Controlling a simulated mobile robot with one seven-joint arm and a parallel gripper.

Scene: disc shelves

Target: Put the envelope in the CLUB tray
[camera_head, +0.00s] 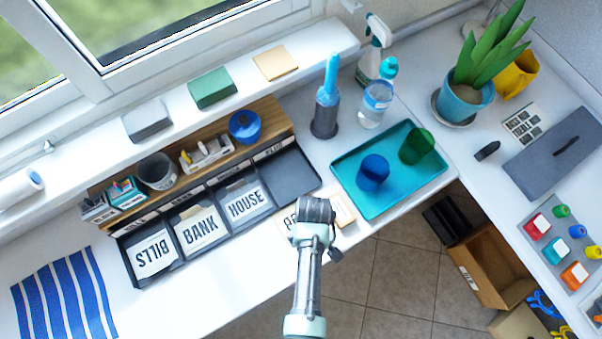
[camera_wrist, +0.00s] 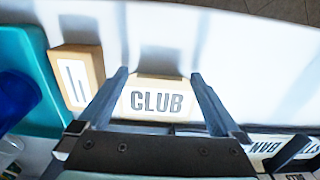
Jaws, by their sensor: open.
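The cream envelope marked CLUB (camera_wrist: 158,101) lies on the white counter near its front edge. In the wrist view it is between my gripper's (camera_wrist: 160,75) two spread fingers, with nothing clamped. In the head view my gripper (camera_head: 316,208) covers most of the envelope (camera_head: 287,222); only its left part shows. The dark letter tray row has an empty compartment (camera_head: 291,176) at its right end, behind and left of my gripper. Its label is too small to read. The other compartments hold the BILLS (camera_head: 154,255), BANK (camera_head: 200,229) and HOUSE (camera_head: 247,203) envelopes.
A small tan box (camera_wrist: 78,77) stands just beside the envelope. A teal tray (camera_head: 372,207) with a blue cup (camera_head: 373,172) and a green cup (camera_head: 416,146) lies to the right. A wooden shelf (camera_head: 205,178) backs the letter trays. The counter's front edge is close.

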